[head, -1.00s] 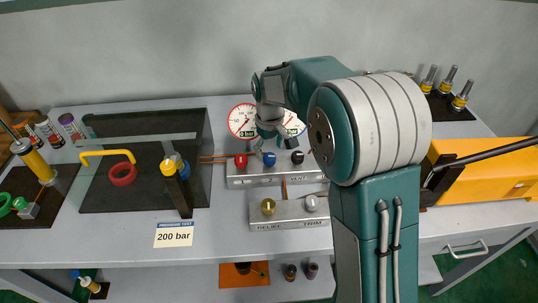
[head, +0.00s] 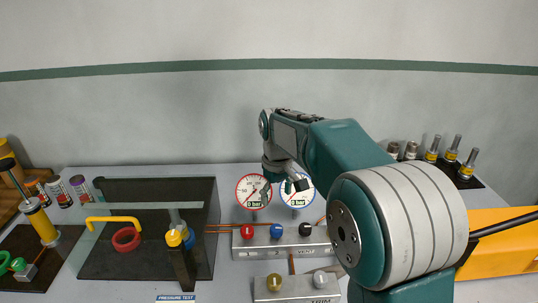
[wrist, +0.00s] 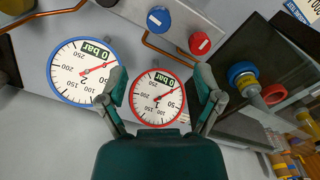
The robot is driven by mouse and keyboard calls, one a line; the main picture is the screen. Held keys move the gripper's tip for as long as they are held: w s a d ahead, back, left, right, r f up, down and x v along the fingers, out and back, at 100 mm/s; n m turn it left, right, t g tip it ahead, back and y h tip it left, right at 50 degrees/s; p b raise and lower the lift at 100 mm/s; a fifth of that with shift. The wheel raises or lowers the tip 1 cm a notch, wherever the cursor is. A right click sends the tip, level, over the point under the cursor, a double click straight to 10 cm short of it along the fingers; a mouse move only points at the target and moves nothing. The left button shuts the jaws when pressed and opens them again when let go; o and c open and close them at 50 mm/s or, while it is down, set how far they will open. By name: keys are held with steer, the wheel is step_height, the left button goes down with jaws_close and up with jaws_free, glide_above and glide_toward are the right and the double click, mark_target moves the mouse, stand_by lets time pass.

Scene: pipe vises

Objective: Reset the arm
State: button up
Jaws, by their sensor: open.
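My gripper (head: 285,182) is up in front of the two gauges in the head view. In the wrist view my gripper (wrist: 160,95) shows its two fingers spread apart with nothing held between them. The red-rimmed gauge (wrist: 157,97) appears between the fingers, and the blue-rimmed gauge (wrist: 83,72) is to the left of them. In the head view the red-rimmed gauge (head: 253,191) is clear, while the blue-rimmed gauge (head: 297,196) is partly covered by my gripper. Both dials read 0 bar.
A valve block (head: 262,250) with red, blue and black knobs sits below the gauges. A dark panel (head: 150,258) with a yellow handle (head: 112,221) and red ring (head: 126,239) is at left. An orange-yellow body (head: 497,262) stands at right. The wall side above is clear.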

steer(key=s+d+r+m+t, duration=0.1)
steer(key=s+d+r+m, duration=0.15)
steer(key=s, duration=0.35)
steer(key=s+d+r+m+t, duration=0.1)
steer(key=s+d+r+t, duration=0.1)
steer(key=s+d+r, duration=0.35)
steer(key=s+d+f+m+t, duration=0.1)
steer(key=s+f, duration=0.1)
steer(key=s, duration=0.6)
steer(key=s+d+f+m+t, duration=0.1)
steer(key=s+f+m, duration=0.1)
steer(key=s, duration=0.6)
steer(key=shift+s+d+f+t, duration=0.15)
steer(key=shift+s+d+t, duration=0.15)
steer(key=shift+d, duration=0.1)
steer(key=shift+w, duration=0.1)
